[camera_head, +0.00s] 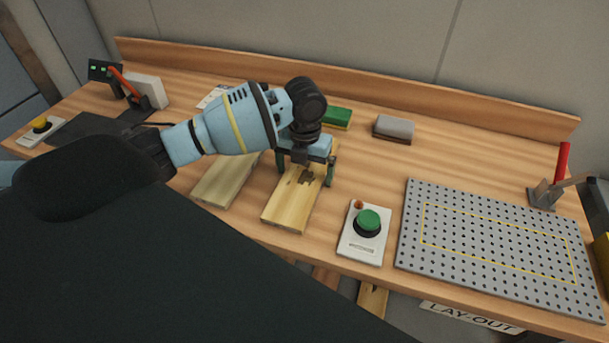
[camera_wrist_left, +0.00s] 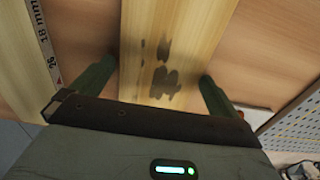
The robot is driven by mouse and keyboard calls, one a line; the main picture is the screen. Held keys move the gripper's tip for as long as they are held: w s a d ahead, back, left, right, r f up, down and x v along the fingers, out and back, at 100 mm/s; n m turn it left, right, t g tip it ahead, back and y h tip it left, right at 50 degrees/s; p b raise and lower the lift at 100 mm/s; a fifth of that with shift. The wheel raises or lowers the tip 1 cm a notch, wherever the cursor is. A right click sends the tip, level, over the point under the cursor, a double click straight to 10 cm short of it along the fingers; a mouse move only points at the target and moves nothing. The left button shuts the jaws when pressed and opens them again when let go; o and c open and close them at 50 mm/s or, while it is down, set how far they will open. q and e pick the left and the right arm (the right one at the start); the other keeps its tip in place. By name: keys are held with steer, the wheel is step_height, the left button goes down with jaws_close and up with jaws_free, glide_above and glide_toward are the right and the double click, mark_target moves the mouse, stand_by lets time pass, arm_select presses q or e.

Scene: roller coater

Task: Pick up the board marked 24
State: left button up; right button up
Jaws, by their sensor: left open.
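Two pale wooden boards lie side by side on the bench. The right board (camera_head: 287,211) has dark stains, which also show in the wrist view (camera_wrist_left: 172,30). My left gripper (camera_head: 305,174) is open above its far part, with one finger on each side of the board; in the wrist view the fingers (camera_wrist_left: 155,88) stand apart with the board between them. The left board (camera_head: 222,184) is partly hidden by my arm. In the wrist view a label strip (camera_wrist_left: 44,42) at the left reads "18 mm". I cannot read a 24 on either board. My right gripper is not in view.
A green push button (camera_head: 368,222) stands right of the stained board. A perforated metal plate (camera_head: 493,245) with a red-handled clamp (camera_head: 562,165) is farther right. A green block (camera_head: 337,118) and a grey block (camera_head: 394,128) lie behind, before the bench's back ledge.

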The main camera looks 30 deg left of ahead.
mark_target(305, 173)
arm_select(q)
steer(key=shift+c, duration=0.4)
steer(key=c, duration=0.9)
steer(key=shift+o, duration=0.2)
step_height(305, 173, up, 10)
